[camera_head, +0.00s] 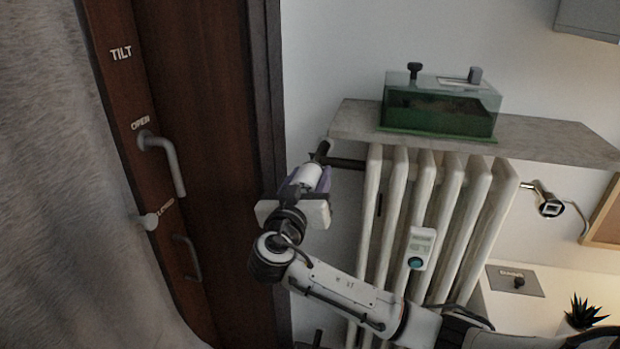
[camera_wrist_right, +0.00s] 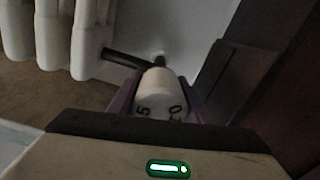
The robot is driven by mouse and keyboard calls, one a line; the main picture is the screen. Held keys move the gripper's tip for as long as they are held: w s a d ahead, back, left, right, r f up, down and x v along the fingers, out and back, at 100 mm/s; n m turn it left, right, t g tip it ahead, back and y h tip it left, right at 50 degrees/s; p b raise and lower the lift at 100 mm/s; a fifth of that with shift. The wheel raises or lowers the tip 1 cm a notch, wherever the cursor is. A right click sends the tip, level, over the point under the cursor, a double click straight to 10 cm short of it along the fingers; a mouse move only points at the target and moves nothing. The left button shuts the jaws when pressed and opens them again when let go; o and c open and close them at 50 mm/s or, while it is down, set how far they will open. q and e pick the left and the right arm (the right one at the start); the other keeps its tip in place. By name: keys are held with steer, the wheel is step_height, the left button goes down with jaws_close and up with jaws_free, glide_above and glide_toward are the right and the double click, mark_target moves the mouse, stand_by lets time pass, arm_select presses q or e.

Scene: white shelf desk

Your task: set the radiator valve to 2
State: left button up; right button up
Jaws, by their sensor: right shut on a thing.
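The radiator valve is a white knob (camera_head: 311,176) on a dark pipe at the upper left end of the white radiator (camera_head: 425,205). My right gripper (camera_head: 305,182) is at the knob, with its purple fingers on either side of it, shut on it. In the right wrist view the white knob (camera_wrist_right: 160,92) sits between the purple fingers of my right gripper (camera_wrist_right: 158,105). A 5 and a 0 show on the knob's near side. The other numbers and any pointer mark are hidden or too small to tell. My left gripper is not in view.
A stone shelf (camera_head: 560,138) above the radiator bears a green glass box (camera_head: 440,105). A white device with a teal button (camera_head: 416,263) hangs on the radiator front. A brown door (camera_head: 215,120) with a grey handle (camera_head: 165,160) and a grey curtain (camera_head: 60,200) stand left.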

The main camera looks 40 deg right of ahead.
steer(key=f+m+b, duration=0.1)
steer(key=m+b, duration=0.1)
steer(key=b, duration=0.3)
steer(key=m+b, duration=0.2)
steer(key=b, duration=0.2)
steer(key=shift+b, duration=0.4)
steer(key=shift+m+b, duration=0.6)
steer(key=shift+b, duration=0.1)
steer(key=shift+r+m+b, duration=0.15)
steer(key=shift+m+b, duration=0.55)
steer(key=shift+b, duration=0.45)
steer(key=shift+r+m+b, duration=0.2)
steer(key=shift+m+b, duration=0.7)
steer(key=shift+b, duration=0.3)
steer(key=shift+r, duration=0.1)
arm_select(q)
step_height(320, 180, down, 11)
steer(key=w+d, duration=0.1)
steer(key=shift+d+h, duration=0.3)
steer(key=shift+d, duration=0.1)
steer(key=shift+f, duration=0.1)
